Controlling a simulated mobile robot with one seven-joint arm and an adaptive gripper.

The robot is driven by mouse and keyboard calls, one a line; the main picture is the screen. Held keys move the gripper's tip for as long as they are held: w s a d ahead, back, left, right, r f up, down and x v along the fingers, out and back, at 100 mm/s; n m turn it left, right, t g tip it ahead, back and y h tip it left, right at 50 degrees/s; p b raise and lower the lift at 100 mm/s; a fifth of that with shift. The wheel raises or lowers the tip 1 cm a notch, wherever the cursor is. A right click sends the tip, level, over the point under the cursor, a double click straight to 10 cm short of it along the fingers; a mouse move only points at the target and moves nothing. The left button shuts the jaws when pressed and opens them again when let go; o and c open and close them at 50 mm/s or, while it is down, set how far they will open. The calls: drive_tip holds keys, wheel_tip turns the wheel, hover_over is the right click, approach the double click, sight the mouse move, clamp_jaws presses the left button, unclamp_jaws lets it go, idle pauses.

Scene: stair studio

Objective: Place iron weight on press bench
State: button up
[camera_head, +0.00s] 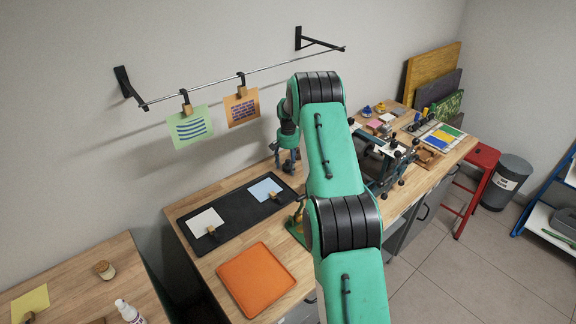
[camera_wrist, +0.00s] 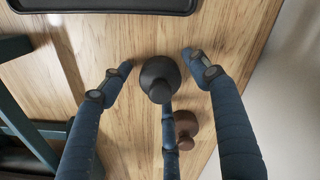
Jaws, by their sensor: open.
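In the wrist view a dark grey round weight with a knob (camera_wrist: 158,78) stands on a wooden top. My gripper (camera_wrist: 157,62) is open around it, with one finger on each side and a third finger below; contact cannot be told. In the head view my gripper (camera_head: 287,160) is low over the back of the long wooden bench (camera_head: 215,262), and the weight is not visible there. This bench carries a press (camera_head: 385,165) with a dark frame, right of my arm.
A brown knobbed piece (camera_wrist: 186,124) stands close to the grey weight. A black tray (camera_wrist: 100,10) lies nearby. An orange pad (camera_head: 256,278) lies at the bench's front left. A red stool (camera_head: 480,160) stands beyond the right end. My arm hides the bench's middle.

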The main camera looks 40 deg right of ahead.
sight(288, 160)
drive_tip(key=shift+r+p, duration=0.65)
drive_tip(key=shift+r, duration=3.25)
drive_tip(key=s+a+r+b, duration=0.3)
drive_tip(key=s+a+r, duration=0.1)
drive_tip(key=s+a, duration=0.85)
drive_tip(key=s+a+r+n+t+h+p, duration=0.1)
drive_tip(key=s+a+r+n, duration=0.2)
drive_tip(key=s+a+r, duration=0.7)
drive_tip(key=s+a+r+n+t, duration=0.2)
drive_tip(key=s+a+r, duration=0.4)
drive_tip(key=a+r, duration=0.7)
drive_tip(key=s+a+r+n+t+p, duration=0.1)
drive_tip(key=s+a+r+n, duration=0.1)
drive_tip(key=s+a, duration=0.3)
drive_tip(key=s+a+r+n+t+y+p, duration=0.1)
drive_tip(key=s+a, duration=0.5)
drive_tip(key=s, duration=0.7)
wheel_tip(288, 160, up, 3)
drive_tip(key=shift+s+f+n+t, duration=0.2)
drive_tip(key=shift+s+n+t, duration=0.1)
drive_tip(key=shift+s+n, duration=0.15)
